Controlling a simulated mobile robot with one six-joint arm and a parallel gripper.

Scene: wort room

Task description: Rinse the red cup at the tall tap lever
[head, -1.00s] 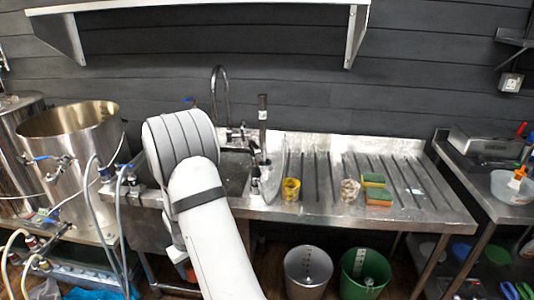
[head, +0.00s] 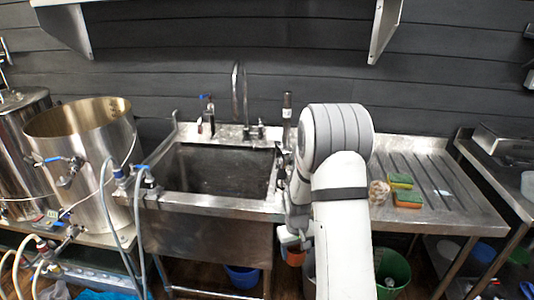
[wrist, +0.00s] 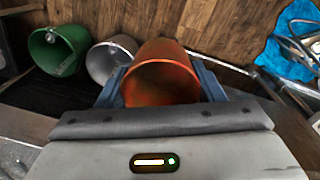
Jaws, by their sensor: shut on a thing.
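The red cup (wrist: 160,80), orange-red, is between the fingers of my gripper (wrist: 160,92) in the wrist view, its open mouth facing the camera. My gripper is shut on it. In the head view the cup (head: 294,257) shows small and partly hidden, low in front of the sink's right end, below counter height. The tall curved tap (head: 237,92) stands at the back of the steel sink (head: 215,195). A blue-handled upright tap (head: 208,115) stands to its left. Which lever is the tall one I cannot tell for sure.
A sponge pair (head: 402,190) and a pale cup-like thing (head: 379,193) stand on the ribbed drainboard (head: 435,190). A green bucket (head: 393,275) stands below. A steel kettle (head: 90,150) with hoses is left. The sink basin looks clear.

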